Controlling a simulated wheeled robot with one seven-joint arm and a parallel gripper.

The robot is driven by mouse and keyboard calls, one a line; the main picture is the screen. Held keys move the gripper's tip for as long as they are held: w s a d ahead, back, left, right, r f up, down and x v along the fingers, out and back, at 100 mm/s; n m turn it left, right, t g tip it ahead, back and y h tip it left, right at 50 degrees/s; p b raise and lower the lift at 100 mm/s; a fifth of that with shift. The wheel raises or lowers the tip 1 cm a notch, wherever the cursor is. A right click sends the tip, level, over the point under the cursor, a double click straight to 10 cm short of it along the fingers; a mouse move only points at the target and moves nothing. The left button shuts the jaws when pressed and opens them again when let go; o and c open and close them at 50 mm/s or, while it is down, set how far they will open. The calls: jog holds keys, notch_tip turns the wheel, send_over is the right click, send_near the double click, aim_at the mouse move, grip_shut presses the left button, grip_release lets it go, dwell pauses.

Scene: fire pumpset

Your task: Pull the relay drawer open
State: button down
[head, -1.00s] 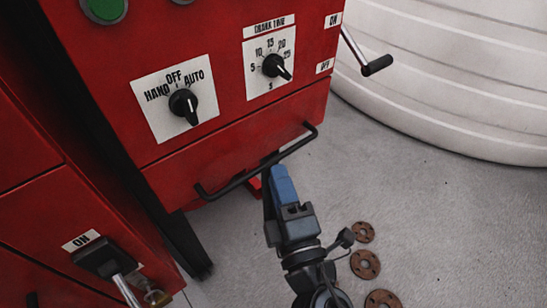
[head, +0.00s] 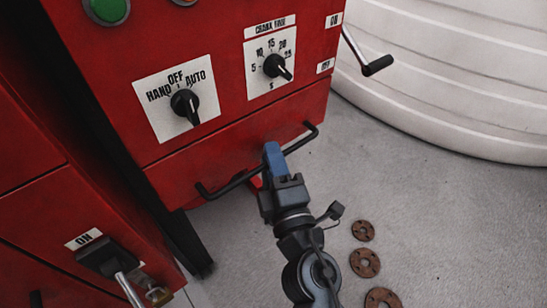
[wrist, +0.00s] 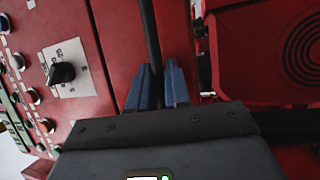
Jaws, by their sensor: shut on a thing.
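The relay drawer (head: 200,161) is the red front at the bottom of the red cabinet, below the two dials. It sits flush with the panel above it and looks shut. Its long black bar handle (head: 236,183) runs across the front. My gripper (head: 272,153) is at the middle of this handle, its blue fingers around the bar. In the wrist view the dark bar (wrist: 151,45) runs down between the two blue fingers (wrist: 160,85). The fingers are shut on it. The exact contact is hidden by the fingers.
A HAND/OFF/AUTO switch (head: 184,102) and crank time dial (head: 277,66) sit above the drawer. A crank lever (head: 377,66) sticks out at the right. A second red cabinet (head: 60,205) stands at the left. Rusty flanges (head: 364,262) lie on the grey floor. A white ribbed tank (head: 465,80) stands behind.

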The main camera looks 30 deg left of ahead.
dwell(0.4)
jog(key=s+d+p, duration=0.2)
jog(key=s+d, duration=0.2)
jog(key=d, duration=0.7)
jog(key=s+d+p, duration=0.3)
jog(key=s+d, duration=0.1)
jog(key=d, duration=0.8)
jog(key=shift+s+f, duration=0.1)
jog(key=c, duration=1.4)
grip_release()
jog(key=shift+c, duration=0.2)
jog(key=b+v, duration=0.1)
jog(key=v, duration=0.6)
jog(key=shift+s+d, duration=0.25)
